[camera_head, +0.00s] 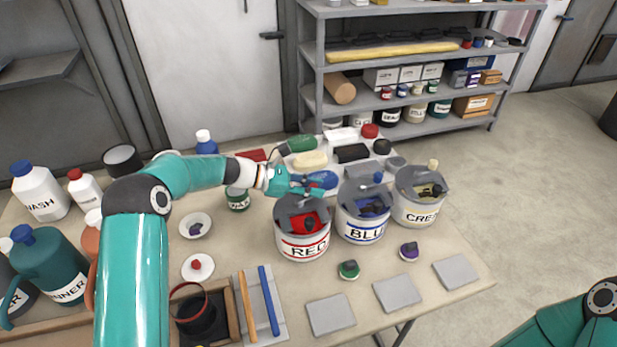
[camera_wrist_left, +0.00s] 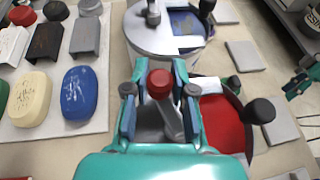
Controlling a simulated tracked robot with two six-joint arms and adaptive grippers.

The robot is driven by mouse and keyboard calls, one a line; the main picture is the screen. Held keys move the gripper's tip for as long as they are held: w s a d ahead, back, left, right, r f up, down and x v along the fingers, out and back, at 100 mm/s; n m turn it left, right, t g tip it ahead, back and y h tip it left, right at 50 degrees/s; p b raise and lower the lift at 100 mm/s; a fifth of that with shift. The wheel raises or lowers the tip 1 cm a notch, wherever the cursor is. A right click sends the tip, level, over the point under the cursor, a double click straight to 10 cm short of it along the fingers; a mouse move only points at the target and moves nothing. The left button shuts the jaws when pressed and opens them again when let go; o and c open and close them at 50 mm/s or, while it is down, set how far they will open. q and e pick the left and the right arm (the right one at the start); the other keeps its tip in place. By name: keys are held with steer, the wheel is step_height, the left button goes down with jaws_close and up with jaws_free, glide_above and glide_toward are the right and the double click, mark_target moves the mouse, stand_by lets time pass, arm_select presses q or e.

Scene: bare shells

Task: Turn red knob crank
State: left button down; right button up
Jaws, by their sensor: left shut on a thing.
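The RED can (camera_head: 302,243) stands on the table with red paint inside and a grey lid part on top. A crank with a red knob (camera_wrist_left: 159,82) on a grey stem shows in the left wrist view above this can. My left gripper (camera_head: 308,190) reaches in from the left over the can. In the left wrist view its two fingers (camera_wrist_left: 160,108) stand on either side of the crank, shut on it. The contact is partly hidden in the head view. Part of my right arm (camera_head: 560,325) shows at the lower right; its jaws cannot be made out.
The BLUE can (camera_head: 362,228) and CREAM can (camera_head: 420,210) stand close to the right. Soaps and bottles lie behind. Small dishes, a green-topped knob (camera_head: 349,269), a purple one (camera_head: 409,251) and grey tiles (camera_head: 398,293) lie in front. Shelves (camera_head: 400,105) stand behind the table.

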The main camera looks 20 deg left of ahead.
arm_select(q)
steer(key=shift+s+d+m+g+h, duration=0.15)
steer(key=shift+d+m+g+h, duration=0.05)
steer(key=shift+m+g, duration=0.35)
steer(key=shift+s+d+m+g+h, duration=0.15)
steer(key=shift+m+g+h, duration=0.05)
steer(key=shift+m+g, duration=0.35)
steer(key=c, duration=0.9)
jaws_free()
steer(key=shift+c, duration=0.2)
steer(key=shift+a, duration=0.15)
steer(key=shift+a+r, duration=0.2)
steer(key=shift+a, duration=0.15)
steer(key=v, duration=1.1)
steer(key=shift+f, duration=0.15)
